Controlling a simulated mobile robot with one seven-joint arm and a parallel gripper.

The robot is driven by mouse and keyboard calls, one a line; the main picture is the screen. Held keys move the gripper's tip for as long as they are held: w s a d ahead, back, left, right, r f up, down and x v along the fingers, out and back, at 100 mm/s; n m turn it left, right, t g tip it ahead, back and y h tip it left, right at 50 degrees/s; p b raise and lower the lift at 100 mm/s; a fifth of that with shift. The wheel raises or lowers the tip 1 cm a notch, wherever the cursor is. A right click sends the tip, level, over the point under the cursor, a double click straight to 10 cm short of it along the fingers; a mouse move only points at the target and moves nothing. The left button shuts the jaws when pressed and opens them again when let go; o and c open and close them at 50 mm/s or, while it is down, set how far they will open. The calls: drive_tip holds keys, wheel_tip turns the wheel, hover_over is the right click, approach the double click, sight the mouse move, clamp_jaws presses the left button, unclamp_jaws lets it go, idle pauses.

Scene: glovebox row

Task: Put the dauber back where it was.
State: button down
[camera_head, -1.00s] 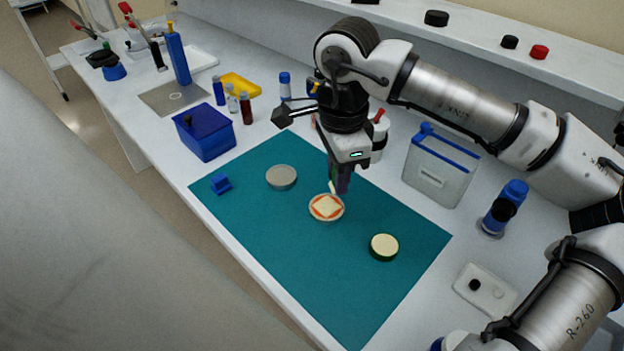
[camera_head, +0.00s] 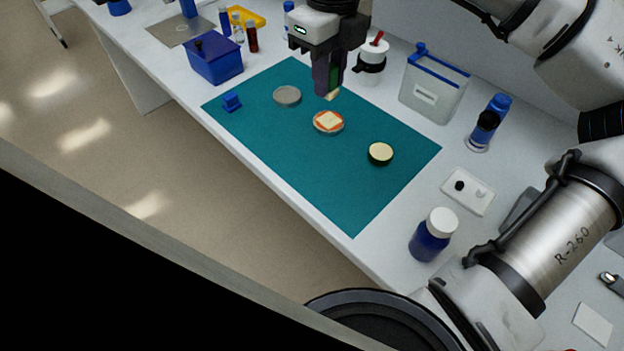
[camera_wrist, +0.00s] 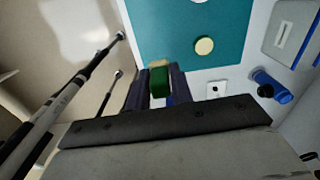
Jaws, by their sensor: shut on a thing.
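My gripper (camera_head: 328,84) is shut on the dauber, pointing down. The dauber (camera_wrist: 159,80) shows as a green block with a cream tip between the fingers in the wrist view. In the head view its cream tip (camera_head: 332,95) pokes out below the fingers, seemingly a little above the teal mat (camera_head: 300,165). I cannot tell which spot the dauber came from.
The mat's front is clear.

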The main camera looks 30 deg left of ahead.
drive_tip(key=shift+s+r, duration=0.1)
drive_tip(key=shift+s, duration=0.05)
drive_tip(key=shift+f+m, duration=0.3)
wheel_tip(320, 180, down, 18)
drive_tip(key=p, duration=0.3)
drive_tip(key=shift+f, duration=0.7)
drive_tip(key=shift+f, duration=0.2)
drive_tip(key=c, duration=1.2)
unclamp_jaws()
drive_tip(key=shift+r, duration=0.1)
drive_tip(key=shift+c, duration=0.2)
